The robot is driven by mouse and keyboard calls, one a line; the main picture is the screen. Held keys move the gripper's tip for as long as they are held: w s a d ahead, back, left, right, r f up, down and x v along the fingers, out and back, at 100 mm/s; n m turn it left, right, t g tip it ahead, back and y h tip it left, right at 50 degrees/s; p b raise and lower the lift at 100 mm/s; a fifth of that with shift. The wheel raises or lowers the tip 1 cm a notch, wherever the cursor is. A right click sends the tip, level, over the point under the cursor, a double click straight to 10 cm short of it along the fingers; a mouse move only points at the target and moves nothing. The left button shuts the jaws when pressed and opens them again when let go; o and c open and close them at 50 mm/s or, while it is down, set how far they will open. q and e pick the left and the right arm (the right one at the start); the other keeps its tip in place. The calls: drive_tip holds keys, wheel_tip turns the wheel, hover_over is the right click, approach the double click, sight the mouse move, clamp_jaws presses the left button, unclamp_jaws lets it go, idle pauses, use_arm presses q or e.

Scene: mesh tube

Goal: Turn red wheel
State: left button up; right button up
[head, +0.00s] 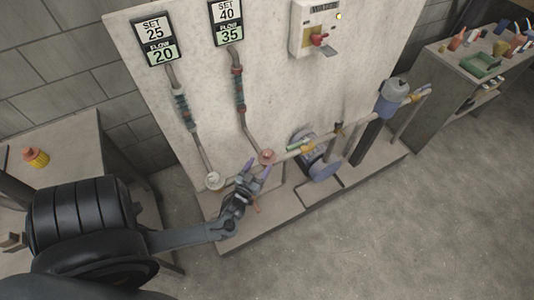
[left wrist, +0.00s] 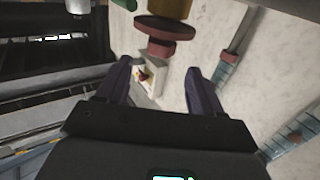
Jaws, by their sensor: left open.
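The red wheel (head: 267,156) is a small reddish disc at the lower end of the right-hand hose, on the pipe along the panel's foot. In the left wrist view the red wheel (left wrist: 167,29) is a dark red disc with a smaller red piece below it. My left gripper (head: 257,168) is open, with its purple fingertips close to the wheel at its lower left. In the left wrist view, my left gripper (left wrist: 158,70) has nothing between its fingers, and the wheel lies beyond the tips. I cannot tell whether they touch. My right gripper is not in view.
A display reads SET 25, FLOW 20 (head: 159,41); another reads SET 40, FLOW 35 (head: 227,24). A pale wheel (head: 213,181) is left of the red one. A pump (head: 317,158) stands to the right. A cluttered bench (head: 470,62) is at the far right. The floor in front is clear.

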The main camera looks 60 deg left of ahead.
sight(265, 157)
use_arm(q)
drive_tip(key=b+x, duration=0.1)
drive_tip(key=x, duration=0.6)
drive_tip(key=shift+w+a, duration=0.1)
drive_tip(key=shift+w, duration=0.05)
drive_tip(key=shift+c, duration=0.2)
drive_tip(key=c, duration=0.9)
drive_tip(key=shift+c, duration=0.2)
drive_tip(key=shift+n+g+y, duration=0.3)
drive_tip(key=shift+n+y, duration=0.1)
